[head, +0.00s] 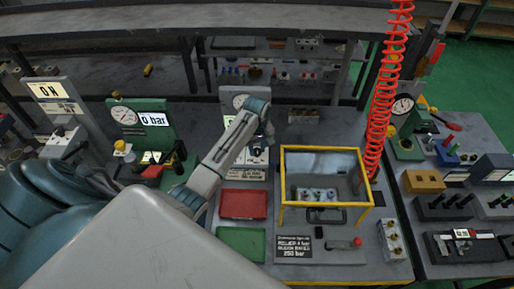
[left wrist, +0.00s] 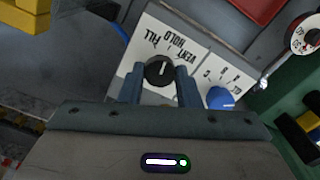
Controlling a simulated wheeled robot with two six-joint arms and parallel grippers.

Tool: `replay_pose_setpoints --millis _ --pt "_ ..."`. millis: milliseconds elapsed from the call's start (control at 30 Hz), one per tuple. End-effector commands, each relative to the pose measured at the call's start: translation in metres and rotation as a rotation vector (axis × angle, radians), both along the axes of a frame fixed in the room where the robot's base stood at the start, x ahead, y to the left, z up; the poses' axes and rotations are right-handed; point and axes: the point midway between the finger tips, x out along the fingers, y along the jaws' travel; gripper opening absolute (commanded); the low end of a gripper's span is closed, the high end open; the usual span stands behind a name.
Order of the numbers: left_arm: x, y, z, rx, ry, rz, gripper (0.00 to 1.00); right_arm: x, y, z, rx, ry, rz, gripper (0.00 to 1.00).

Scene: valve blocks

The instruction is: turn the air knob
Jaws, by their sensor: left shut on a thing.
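A black knob (left wrist: 160,69) with a white pointer mark sits on a white panel (left wrist: 180,35) lettered FILL, HOLD and VENT, seen upside down in the left wrist view. My left gripper (left wrist: 159,82) is shut on this knob, one finger on each side. In the head view my left gripper (head: 259,146) is at the small panel behind the red tray and hides most of the knob. A blue knob (left wrist: 220,98) sits beside the black one, apart from the fingers. My right gripper is not in view.
A yellow-framed guard box (head: 283,190) stands just right of my left arm. A red tray (head: 243,204) and a green tray (head: 241,242) lie in front. A red coiled hose (head: 380,100) hangs at the right. A green gauge panel (head: 140,118) stands at the left.

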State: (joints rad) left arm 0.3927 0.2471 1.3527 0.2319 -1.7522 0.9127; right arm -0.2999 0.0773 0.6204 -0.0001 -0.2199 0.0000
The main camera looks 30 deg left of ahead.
Motion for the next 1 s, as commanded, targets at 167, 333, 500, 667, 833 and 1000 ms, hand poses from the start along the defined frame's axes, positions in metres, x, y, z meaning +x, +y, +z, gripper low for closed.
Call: replay_pose_setpoints --millis 167,333,500,667,833,1000 --pt "0.0006 0.0001 0.0008 0.000 -0.001 0.164 0.07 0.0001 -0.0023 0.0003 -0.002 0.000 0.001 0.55" --pt "0.0006 0.0000 0.0008 0.001 -0.001 0.312 0.07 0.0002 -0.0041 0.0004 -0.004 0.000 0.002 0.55" --pt "0.0008 0.0001 0.0009 0.001 -0.001 0.435 0.07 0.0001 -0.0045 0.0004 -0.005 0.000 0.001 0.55" --pt "0.0008 0.0002 0.0009 0.001 -0.003 0.521 0.07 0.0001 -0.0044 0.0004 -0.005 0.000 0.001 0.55" --pt "0.0010 0.0002 0.0010 0.001 -0.003 0.578 0.07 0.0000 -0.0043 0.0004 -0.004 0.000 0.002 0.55" --pt "0.0010 0.0002 0.0011 0.001 -0.003 0.604 0.07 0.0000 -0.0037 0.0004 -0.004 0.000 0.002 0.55"
